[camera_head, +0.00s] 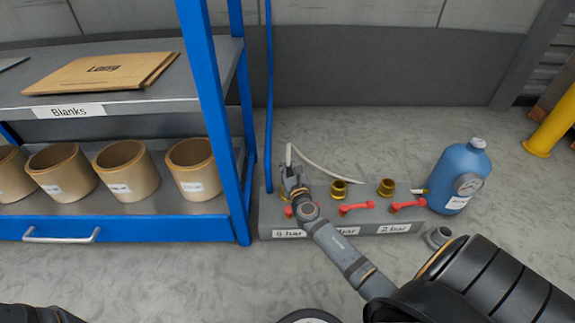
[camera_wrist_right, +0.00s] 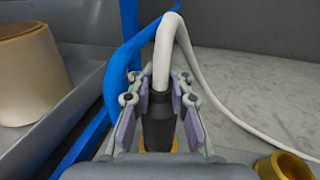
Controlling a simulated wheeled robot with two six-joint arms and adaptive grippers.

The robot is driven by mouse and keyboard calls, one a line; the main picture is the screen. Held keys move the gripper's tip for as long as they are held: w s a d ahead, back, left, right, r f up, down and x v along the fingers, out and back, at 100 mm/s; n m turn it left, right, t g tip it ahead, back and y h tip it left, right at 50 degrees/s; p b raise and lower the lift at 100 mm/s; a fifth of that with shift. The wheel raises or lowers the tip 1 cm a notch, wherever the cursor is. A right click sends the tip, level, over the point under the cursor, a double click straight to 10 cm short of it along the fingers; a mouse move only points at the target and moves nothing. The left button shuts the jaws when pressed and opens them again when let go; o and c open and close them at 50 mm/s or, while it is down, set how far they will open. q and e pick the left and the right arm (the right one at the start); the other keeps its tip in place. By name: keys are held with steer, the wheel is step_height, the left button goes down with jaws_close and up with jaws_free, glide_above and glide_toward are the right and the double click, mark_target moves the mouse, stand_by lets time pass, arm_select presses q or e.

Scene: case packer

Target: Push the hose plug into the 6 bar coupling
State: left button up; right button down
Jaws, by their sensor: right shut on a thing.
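My right gripper (camera_head: 291,180) is at the left end of the grey coupling block (camera_head: 410,229), above the "6 bar" label (camera_head: 289,233). In the right wrist view its fingers (camera_wrist_right: 158,108) are shut on the black hose plug (camera_wrist_right: 157,122), which looks upright. The white hose (camera_wrist_right: 176,40) bends over from the plug's top. The brass 6 bar coupling (camera_wrist_right: 175,146) shows as a yellow edge around the plug's lower end. The gripper hides most of it, so I cannot tell how deep the plug sits. My left gripper is not in view.
Two more brass couplings (camera_head: 339,189) (camera_head: 386,187) with red levers (camera_head: 357,208) stand to the right. A blue tank (camera_head: 459,178) with a gauge is at the block's right end. A blue-framed shelf (camera_head: 236,180) with tan cups stands close on the left.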

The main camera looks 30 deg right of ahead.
steer(key=shift+f+b, duration=0.35)
steer(key=shift+b, duration=0.05)
stand_by(0.4)
steer(key=c, duration=1.1)
jaws_free()
steer(key=shift+c, duration=0.2)
steer(key=shift+s, duration=0.15)
steer(key=v, duration=1.1)
steer(key=shift+s, duration=0.35)
steer(key=shift+a, duration=0.1)
